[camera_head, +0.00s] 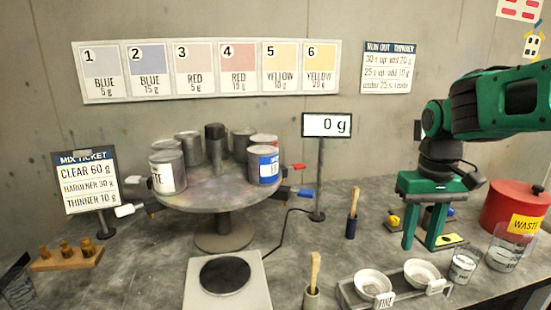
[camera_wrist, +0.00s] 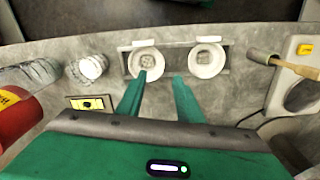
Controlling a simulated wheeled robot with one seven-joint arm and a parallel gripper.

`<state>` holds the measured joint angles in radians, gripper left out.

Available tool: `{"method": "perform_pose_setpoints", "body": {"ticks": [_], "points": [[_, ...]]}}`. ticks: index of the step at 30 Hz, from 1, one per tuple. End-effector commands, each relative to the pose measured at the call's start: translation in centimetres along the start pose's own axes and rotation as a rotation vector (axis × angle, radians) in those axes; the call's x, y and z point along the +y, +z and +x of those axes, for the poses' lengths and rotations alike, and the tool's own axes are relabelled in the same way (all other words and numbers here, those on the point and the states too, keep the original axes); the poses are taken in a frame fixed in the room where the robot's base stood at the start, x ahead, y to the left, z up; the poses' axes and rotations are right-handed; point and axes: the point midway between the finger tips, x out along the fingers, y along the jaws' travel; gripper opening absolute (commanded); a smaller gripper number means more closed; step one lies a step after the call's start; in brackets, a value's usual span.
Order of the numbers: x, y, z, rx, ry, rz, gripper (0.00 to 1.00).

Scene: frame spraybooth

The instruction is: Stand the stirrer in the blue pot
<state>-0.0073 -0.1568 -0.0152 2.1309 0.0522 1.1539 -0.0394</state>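A can with a blue label (camera_head: 264,166) stands on the turntable. My gripper (camera_head: 420,244) is open and empty, pointing down behind the white bowls; its two fingers (camera_wrist: 167,76) are apart in the wrist view.
Two white bowls (camera_head: 372,280) sit in a grey rack (camera_head: 345,290). Clear beakers (camera_head: 464,266) and a red waste bin (camera_head: 515,206) are at the right. Several cans crowd the turntable (camera_head: 207,190).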

Motion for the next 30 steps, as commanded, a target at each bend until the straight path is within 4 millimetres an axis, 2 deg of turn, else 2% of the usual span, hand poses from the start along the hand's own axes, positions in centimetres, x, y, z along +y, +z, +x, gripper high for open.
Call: {"method": "perform_pose_setpoints", "body": {"ticks": [5, 9, 12, 15, 20, 30], "points": [[4.2, 5.0, 1.3, 0.000, 0.002, 0.149, 0.33], [7.7, 11.1, 3.4, -0.004, -0.004, 0.311, 0.33], [9.2, 15.1, 5.1, -0.007, -0.012, 0.415, 0.33], [9.9, 18.0, 6.4, -0.010, -0.020, 0.487, 0.33], [10.2, 20.0, 7.5, -0.013, -0.027, 0.538, 0.33], [10.2, 20.1, 7.5, -0.013, -0.027, 0.541, 0.33]]}}
